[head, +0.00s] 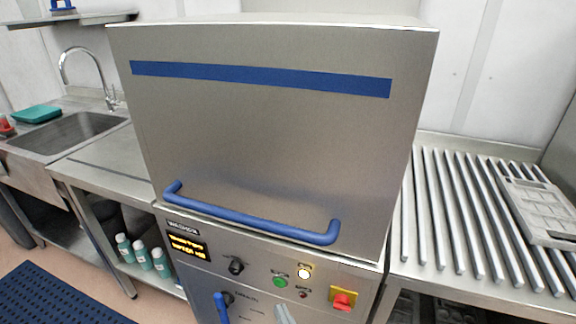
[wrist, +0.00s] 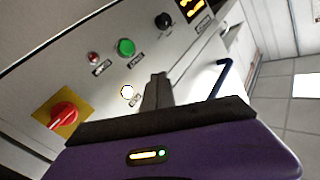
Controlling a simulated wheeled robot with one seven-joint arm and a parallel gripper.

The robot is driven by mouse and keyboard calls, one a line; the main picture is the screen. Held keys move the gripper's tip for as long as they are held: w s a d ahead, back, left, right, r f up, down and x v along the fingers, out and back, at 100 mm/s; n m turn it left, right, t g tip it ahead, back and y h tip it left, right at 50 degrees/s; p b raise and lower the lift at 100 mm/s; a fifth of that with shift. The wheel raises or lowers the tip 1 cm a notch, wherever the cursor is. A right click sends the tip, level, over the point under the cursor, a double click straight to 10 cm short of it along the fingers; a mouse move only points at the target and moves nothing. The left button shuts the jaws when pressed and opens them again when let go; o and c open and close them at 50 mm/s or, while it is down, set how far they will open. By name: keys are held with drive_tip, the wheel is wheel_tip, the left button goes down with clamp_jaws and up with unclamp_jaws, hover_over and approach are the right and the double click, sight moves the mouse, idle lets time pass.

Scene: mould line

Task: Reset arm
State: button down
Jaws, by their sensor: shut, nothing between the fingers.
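My gripper (wrist: 157,90) shows in the wrist view as a purple body with dark grey fingers closed together, nothing held between them. It is in front of the washer's control panel (wrist: 75,80), below the black knob and near the lit white button (wrist: 127,92). I cannot tell the exact gap to the panel. In the head view the steel washer (head: 265,130) stands in the middle with its hood down and its blue bar handle (head: 250,226) low across the front.
The panel carries a green button (head: 280,282), a red rotary switch on yellow (head: 343,299) and a lit display (head: 187,246). A sink (head: 70,135) and teal-labelled bottles (head: 142,255) are at left. A roller table (head: 470,225) with a grey tray (head: 545,210) is at right.

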drive_tip(key=s+d+r+h, duration=0.2)
drive_tip(key=s+d, duration=0.5)
drive_tip(key=s, duration=0.4)
drive_tip(key=s+d+r+g+h, duration=0.1)
drive_tip(key=s+d+r+h, duration=0.1)
drive_tip(key=s+d+r, duration=0.2)
drive_tip(key=s+d+r+h, duration=0.3)
drive_tip(key=s+d, duration=0.7)
drive_tip(key=s, duration=0.9)
drive_tip(key=shift+s+g, duration=0.2)
drive_tip(key=shift+g, duration=0.2)
